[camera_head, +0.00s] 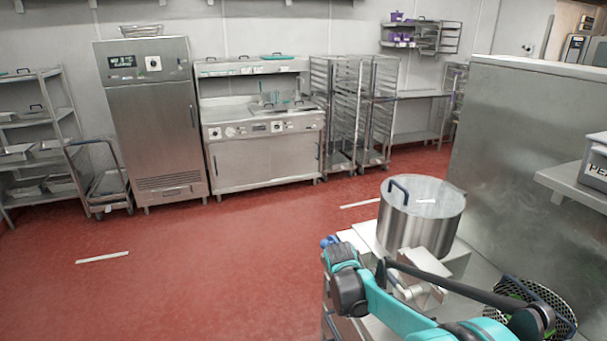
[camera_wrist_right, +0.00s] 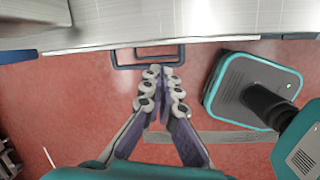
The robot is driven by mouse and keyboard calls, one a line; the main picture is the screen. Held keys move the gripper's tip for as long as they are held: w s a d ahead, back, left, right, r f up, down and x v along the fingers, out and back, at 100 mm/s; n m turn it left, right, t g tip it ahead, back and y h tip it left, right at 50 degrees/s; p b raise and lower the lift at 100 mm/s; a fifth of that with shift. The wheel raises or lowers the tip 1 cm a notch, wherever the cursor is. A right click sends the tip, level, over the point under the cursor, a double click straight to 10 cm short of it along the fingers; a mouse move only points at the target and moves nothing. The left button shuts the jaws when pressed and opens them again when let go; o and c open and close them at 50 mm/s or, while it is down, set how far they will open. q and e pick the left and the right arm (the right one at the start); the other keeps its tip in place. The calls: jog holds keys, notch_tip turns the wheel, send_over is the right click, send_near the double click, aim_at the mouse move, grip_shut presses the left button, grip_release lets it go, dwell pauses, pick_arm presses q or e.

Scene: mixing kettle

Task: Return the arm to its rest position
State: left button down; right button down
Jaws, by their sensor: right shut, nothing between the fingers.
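My right arm, teal with dark joints, comes in from the lower right of the head view and bends in front of the worktop. I cannot make out its gripper there. In the right wrist view my right gripper (camera_wrist_right: 161,72) is shut and empty, its purple-padded fingers together above the red floor. A dark rail handle (camera_wrist_right: 120,58) shows just beyond the fingertips; I cannot tell whether they touch. My left gripper is not in view. A steel pot (camera_head: 418,235) with a flat lid and a dark blue handle stands on a pale base on the worktop.
A perforated basket (camera_head: 562,308) with something green sits at the lower right. A large steel cabinet (camera_head: 520,140) stands behind the worktop at right. A fridge (camera_head: 150,130), a cooking station (camera_head: 265,165) and racks (camera_head: 338,110) line the back wall. The red floor (camera_head: 200,270) is open.

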jog(key=s+d+r+m+t+y, duration=0.1)
jog(key=s+d+r+m+t, duration=0.2)
jog(key=s+r+m, duration=0.9)
jog(key=s+d+f+m+t+y, duration=0.1)
jog(key=s+m, duration=0.5)
jog(key=s, duration=0.6)
notch_tip(320, 180, down, 2)
jog(key=shift+s+d+f+t, duration=0.2)
jog(key=shift+s+d+t, duration=0.05)
jog(key=shift+t, duration=0.45)
jog(key=shift+d, duration=0.1)
